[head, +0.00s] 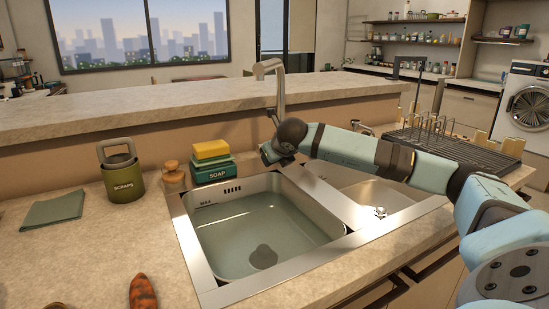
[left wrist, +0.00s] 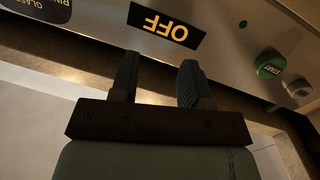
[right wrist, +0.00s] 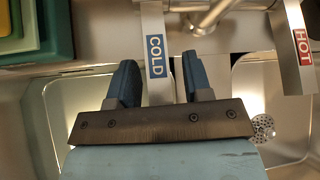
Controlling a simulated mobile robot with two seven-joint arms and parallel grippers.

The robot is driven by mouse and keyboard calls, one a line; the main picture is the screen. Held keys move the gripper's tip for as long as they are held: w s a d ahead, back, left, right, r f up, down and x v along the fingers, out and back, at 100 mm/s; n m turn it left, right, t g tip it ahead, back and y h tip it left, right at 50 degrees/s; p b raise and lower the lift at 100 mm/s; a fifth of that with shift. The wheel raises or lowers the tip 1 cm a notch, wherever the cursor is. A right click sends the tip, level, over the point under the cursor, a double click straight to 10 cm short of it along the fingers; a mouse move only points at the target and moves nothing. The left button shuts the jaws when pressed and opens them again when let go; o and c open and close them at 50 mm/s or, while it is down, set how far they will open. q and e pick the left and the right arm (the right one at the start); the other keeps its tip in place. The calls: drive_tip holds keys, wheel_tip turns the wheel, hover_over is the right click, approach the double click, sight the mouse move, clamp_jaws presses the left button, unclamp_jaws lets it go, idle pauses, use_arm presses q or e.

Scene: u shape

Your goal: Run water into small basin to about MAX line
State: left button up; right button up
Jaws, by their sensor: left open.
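The left basin (head: 194,240) has a MAX mark (head: 206,204) on its inner wall and holds clear water, its surface close to the mark. A dark round shape shows at its bottom. The right basin (head: 395,197) has a drain and shows no clear water. The tap (head: 280,85) stands behind the basins. In the right wrist view, my right gripper (right wrist: 158,75) is open, its fingers either side of the COLD lever (right wrist: 155,50); contact is unclear. The HOT lever (right wrist: 300,50) is to the right. My left gripper (left wrist: 157,75) is open and empty, facing a panel marked OFF (left wrist: 163,27).
A green START button (left wrist: 269,64) is on that panel. A wire rack (head: 460,150) stands right.

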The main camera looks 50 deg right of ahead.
drive_tip(key=shift+s+a+r, duration=0.15)
drive_tip(key=shift+s+r, duration=0.1)
drive_tip(key=shift+r, duration=0.05)
use_arm(q)
drive_tip(key=f, duration=0.1)
drive_tip(key=a+f+g+y+p, duration=0.1)
drive_tip(key=f, duration=0.1)
drive_tip(key=shift+s+a, duration=0.2)
use_arm(e)
drive_tip(key=v, duration=1.3)
use_arm(q)
drive_tip(key=shift+s+d, duration=0.1)
drive_tip(key=shift+d, duration=0.1)
use_arm(e)
drive_tip(key=shift+f, duration=0.1)
